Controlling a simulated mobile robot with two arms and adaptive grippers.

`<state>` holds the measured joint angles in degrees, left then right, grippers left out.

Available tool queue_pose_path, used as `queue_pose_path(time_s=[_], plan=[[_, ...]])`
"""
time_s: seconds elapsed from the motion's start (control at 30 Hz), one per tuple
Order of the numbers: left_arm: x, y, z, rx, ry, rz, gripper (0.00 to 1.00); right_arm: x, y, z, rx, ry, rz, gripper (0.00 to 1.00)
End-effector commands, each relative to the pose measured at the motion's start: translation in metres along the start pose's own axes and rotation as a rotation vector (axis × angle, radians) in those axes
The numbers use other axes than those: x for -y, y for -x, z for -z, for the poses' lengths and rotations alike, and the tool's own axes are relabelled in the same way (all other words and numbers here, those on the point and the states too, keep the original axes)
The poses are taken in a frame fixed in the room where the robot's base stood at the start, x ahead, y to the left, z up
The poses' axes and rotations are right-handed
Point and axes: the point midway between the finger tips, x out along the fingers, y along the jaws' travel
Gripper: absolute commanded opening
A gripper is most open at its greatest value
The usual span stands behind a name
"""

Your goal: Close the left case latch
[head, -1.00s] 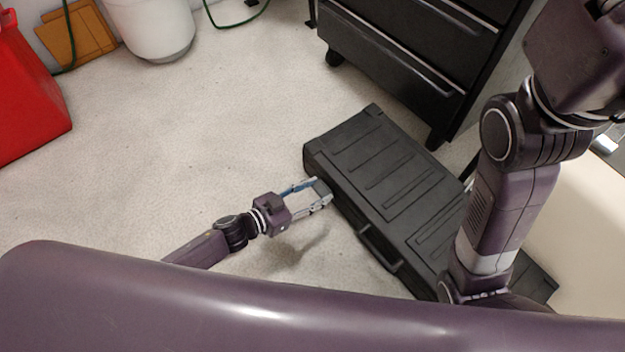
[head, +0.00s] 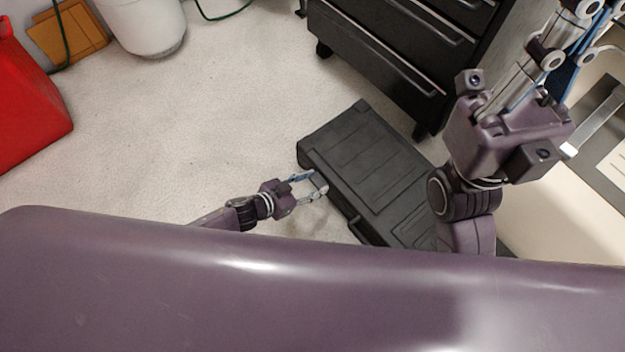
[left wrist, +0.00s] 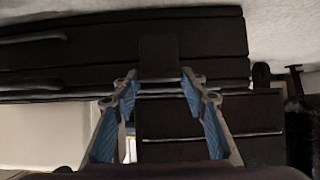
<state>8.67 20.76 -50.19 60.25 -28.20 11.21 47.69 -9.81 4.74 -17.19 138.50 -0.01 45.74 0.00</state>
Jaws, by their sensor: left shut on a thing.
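The black case (head: 375,165) lies on the carpet with its lid down. Its left latch is a small dark flap on the long front side, near the far corner. My left gripper (head: 317,186) is at that side, its fingertips closed around the latch. In the left wrist view the latch (left wrist: 158,58) sits between the two blue-padded fingers (left wrist: 162,82), against the case wall (left wrist: 70,62). How far the flap is tilted is hard to tell. My right gripper (head: 568,40) is raised at the upper right, away from the case, its tips cut off or unclear.
A black drawer cabinet (head: 385,60) on casters stands just behind the case. A beige surface (head: 530,215) is at the right. A red container (head: 30,100), a white cylinder (head: 145,25) and brown flat pieces (head: 70,35) are at the left. The carpet (head: 190,130) between is open.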

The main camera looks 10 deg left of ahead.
Motion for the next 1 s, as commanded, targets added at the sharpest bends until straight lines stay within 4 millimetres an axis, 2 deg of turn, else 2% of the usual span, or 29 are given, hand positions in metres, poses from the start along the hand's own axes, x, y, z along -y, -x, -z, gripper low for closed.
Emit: queue_pose_path(time_s=[0.33,0.37,0.5,0.83,1.0], plan=[[0.000,0.000,0.000,0.002,0.001,0.000,0.00,0.000,0.001,0.000,0.001,0.000,0.000,0.00],[0.000,0.000,0.000,0.002,0.001,0.000,0.41,0.000,0.001,0.000,0.001,0.000,0.000,0.00],[0.000,0.000,0.000,0.002,0.001,0.000,0.56,0.000,0.001,0.000,0.002,-0.001,0.000,0.00],[0.000,0.001,0.000,0.001,0.001,0.000,0.58,0.000,0.000,0.000,0.001,0.000,0.001,0.00],[0.001,0.014,-0.001,0.001,-0.001,0.001,0.58,0.000,0.000,0.000,0.001,0.000,0.001,0.00]])
